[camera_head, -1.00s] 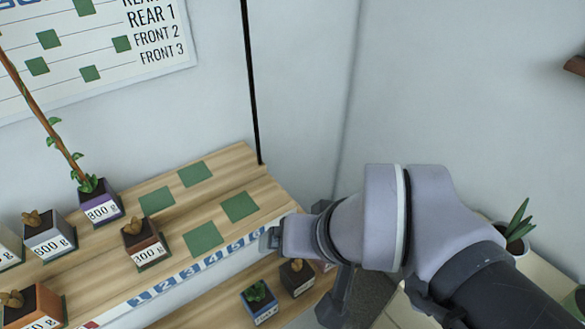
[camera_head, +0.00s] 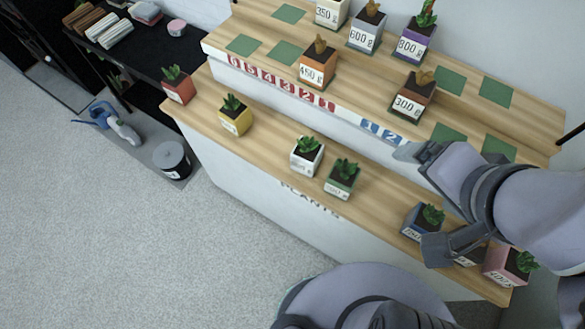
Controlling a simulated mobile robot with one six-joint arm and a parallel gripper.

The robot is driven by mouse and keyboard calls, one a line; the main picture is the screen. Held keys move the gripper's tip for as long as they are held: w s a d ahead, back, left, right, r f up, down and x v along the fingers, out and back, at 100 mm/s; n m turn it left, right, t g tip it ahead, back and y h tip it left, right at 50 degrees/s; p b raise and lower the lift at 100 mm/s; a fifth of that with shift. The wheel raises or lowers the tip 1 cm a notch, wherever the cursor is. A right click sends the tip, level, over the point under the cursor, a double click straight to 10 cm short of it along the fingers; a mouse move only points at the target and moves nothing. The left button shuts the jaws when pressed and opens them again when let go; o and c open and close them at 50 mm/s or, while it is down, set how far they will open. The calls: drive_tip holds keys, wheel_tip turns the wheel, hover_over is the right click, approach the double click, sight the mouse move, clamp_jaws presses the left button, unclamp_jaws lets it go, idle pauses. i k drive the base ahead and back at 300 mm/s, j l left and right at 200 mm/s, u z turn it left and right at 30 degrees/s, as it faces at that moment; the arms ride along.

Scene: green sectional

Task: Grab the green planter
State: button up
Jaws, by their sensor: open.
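The green planter (camera_head: 340,184) is a small square pot with a green succulent and a label on its front. It stands upright on the lower wooden shelf, just right of a white planter (camera_head: 304,162). My gripper (camera_head: 415,202) is at the right with its two dark fingers spread wide apart, one above the other in the picture. It is to the right of the green planter and apart from it. The lower finger is by a blue planter (camera_head: 417,222) and partly covers it; whether they touch cannot be told.
The lower shelf (camera_head: 270,140) also bears yellow (camera_head: 236,119), red (camera_head: 178,88) and pink (camera_head: 505,264) planters. The upper shelf holds weight-labelled pots, among them an orange one (camera_head: 316,67) and a brown one (camera_head: 411,98).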

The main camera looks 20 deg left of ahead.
sight(341, 181)
drive_tip(key=j+u, duration=0.1)
drive_tip(key=u, duration=0.55)
drive_tip(key=i+j+z, duration=0.1)
drive_tip(key=j+z, duration=0.5)
drive_tip(key=z, duration=0.25)
drive_tip(key=j+z, duration=0.65)
drive_tip(key=z, duration=0.2)
drive_tip(key=k+j+z, duration=0.1)
drive_tip(key=j+z, duration=0.3)
drive_tip(key=l, duration=0.1)
